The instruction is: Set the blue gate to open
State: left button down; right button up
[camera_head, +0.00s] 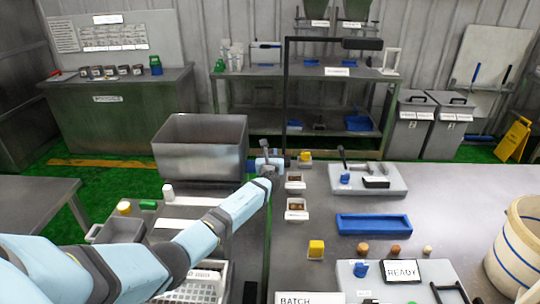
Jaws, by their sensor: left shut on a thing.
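My left arm comes in from the lower left across the bench. Its gripper (269,161) is at the bench's back edge, just right of the grey metal bin and left of a small tray with a yellow block. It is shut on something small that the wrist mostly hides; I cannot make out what. I cannot tell which part is the blue gate. Small blue parts show on the back grey board (345,179) and on the front panel (360,269). My right gripper is not in view.
The metal bin (200,160) stands left of the gripper. A thin black post (285,95) rises behind it. A blue tray (373,224), a READY sign (402,271) and a striped drum (515,245) are to the right. Bench surface right of the blue tray is clear.

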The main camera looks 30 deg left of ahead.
pick_arm(q)
jog(key=w+d+b, duration=0.1)
jog(key=w+d, duration=0.2)
jog(key=d, duration=0.2)
jog(key=shift+d+b, duration=0.2)
jog(key=shift+b, duration=0.15)
jog(key=c, duration=1.3)
grip_release()
jog(key=shift+w, duration=0.1)
jog(key=o, duration=0.3)
jog(key=shift+w+d, duration=0.15)
jog(key=shift+o, duration=0.2)
jog(key=shift+s, duration=0.2)
jog(key=p+v, duration=0.9)
jog(key=v, duration=0.4)
jog(key=shift+s, duration=0.25)
